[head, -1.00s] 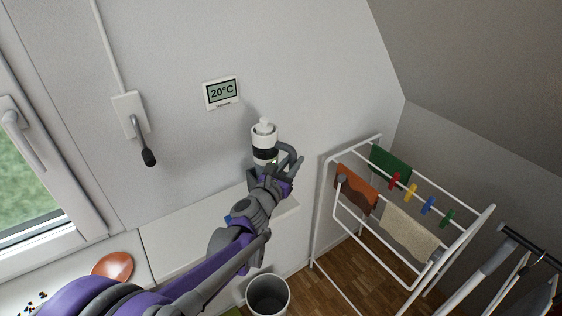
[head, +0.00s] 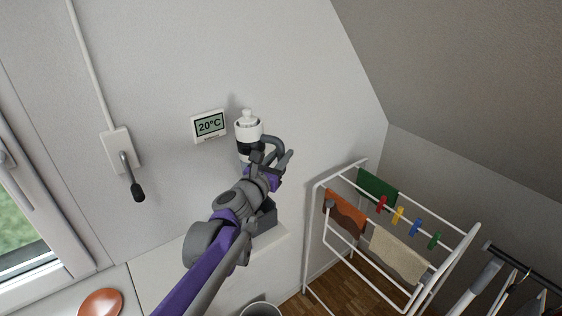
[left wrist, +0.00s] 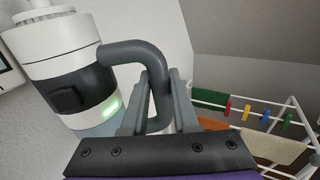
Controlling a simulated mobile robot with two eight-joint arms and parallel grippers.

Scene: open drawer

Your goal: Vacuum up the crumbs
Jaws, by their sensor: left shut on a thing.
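A white and black hand-held vacuum (head: 249,130) stands nearly upright in my left gripper, in front of the wall beside the thermostat. My left gripper (head: 268,160) is shut on its dark grey loop handle. In the left wrist view the vacuum (left wrist: 62,62) fills the left side, with a green light glowing low on its body. The gripper's fingers (left wrist: 160,105) close around the handle there. The vacuum's lower end is hidden behind my gripper in the head view. No crumbs show in the current frames. My right gripper is not in view.
A dark grey block (head: 266,218) sits on the white ledge (head: 160,277) below the vacuum. A terracotta dish (head: 100,303) lies at the lower left. A bin (head: 260,309) stands below the ledge. A drying rack (head: 312,232) with cloths and pegs stands at the right.

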